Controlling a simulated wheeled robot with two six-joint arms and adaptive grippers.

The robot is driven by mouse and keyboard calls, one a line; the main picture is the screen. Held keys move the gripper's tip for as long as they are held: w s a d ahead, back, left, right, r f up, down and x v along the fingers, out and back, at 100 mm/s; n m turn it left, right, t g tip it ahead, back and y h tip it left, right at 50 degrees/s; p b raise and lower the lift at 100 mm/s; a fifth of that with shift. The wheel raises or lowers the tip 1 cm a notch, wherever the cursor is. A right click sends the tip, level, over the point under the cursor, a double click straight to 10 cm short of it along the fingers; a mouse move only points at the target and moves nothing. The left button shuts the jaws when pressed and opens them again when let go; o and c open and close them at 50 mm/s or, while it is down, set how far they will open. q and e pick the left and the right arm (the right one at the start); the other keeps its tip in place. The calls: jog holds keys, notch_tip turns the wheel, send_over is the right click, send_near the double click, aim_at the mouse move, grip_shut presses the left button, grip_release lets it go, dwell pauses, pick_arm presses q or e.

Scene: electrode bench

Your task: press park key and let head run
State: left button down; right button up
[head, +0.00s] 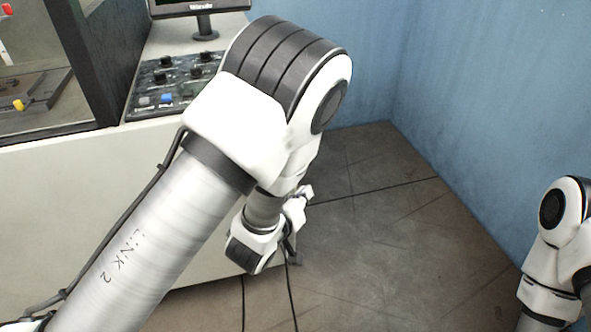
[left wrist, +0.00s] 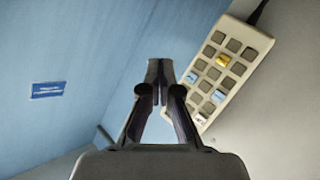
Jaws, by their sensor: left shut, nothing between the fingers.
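In the left wrist view, a beige keypad (left wrist: 229,67) with a cable at its top is to the right of my left gripper (left wrist: 160,68). It has rows of grey keys, a yellow key (left wrist: 223,60), blue keys (left wrist: 219,96) and a whitish key (left wrist: 201,118) near its lower end. I cannot read which is the park key. My left gripper is shut and empty, its fingertips left of the keypad in the picture; I cannot tell the distance to the keys. In the head view, my left arm hides the keypad. My right gripper is out of view; only part of that arm shows.
A control panel (head: 151,91) with black knobs and a monitor (head: 200,5) sit on the white machine (head: 60,220). A dark-framed enclosure (head: 100,60) is at left. Blue walls (head: 480,80) bound the corner; brown floor (head: 400,250) is open at right. A blue sign (left wrist: 47,90) is on the wall.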

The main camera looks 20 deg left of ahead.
pick_arm(q)
jog(key=w+a+b, duration=0.1)
jog(key=w+a, duration=0.3)
jog(key=w, duration=0.3)
jog(key=shift+a, duration=0.3)
jog(key=shift+w, duration=0.1)
dwell(1.3)
jog(key=shift+w+a, duration=0.25)
jog(key=shift+w, duration=0.1)
